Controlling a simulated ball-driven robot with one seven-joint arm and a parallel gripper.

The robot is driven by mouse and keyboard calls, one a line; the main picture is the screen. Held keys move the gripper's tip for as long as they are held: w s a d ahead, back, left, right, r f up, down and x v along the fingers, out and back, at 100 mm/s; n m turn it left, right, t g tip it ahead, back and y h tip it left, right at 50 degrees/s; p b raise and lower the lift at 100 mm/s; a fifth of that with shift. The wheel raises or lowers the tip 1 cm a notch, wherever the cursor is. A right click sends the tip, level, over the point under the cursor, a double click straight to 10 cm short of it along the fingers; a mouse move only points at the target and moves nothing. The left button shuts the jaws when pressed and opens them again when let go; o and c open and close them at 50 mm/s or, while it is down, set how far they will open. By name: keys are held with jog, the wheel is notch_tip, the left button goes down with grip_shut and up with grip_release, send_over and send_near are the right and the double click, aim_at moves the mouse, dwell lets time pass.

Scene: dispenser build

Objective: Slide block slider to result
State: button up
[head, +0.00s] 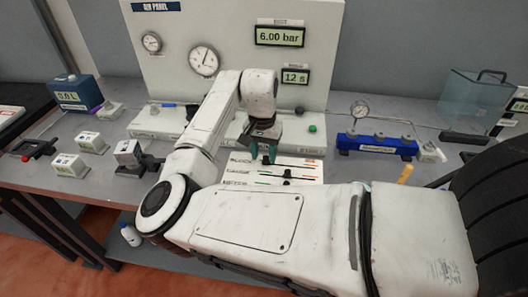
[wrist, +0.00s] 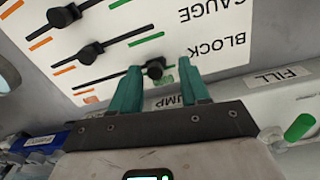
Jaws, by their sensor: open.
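The white slider board (head: 300,166) lies on the bench, with several labelled tracks running from green to orange ends. In the wrist view, the board (wrist: 200,28) appears upside down. The block slider (wrist: 155,68) is a black knob on the row by the BLOCK label, near its green end. My gripper (wrist: 158,65) is open, its teal fingers on either side of that knob; contact cannot be told. The gripper in the head view (head: 264,153) points down over the board's left part.
Two more black knobs, an upper one (wrist: 60,17) and a lower one (wrist: 90,50), sit further toward orange. A gauge panel (head: 225,50) stands behind. A blue manifold (head: 376,146) is at right, and a green button (wrist: 299,127) is near the FILL label. My arm covers the front.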

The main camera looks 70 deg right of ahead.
aim_at(263, 162)
notch_tip(263, 162, up, 11)
jog(key=shift+w+b, duration=0.2)
jog(key=shift+b, duration=0.25)
jog(key=shift+f, duration=0.1)
dwell(0.5)
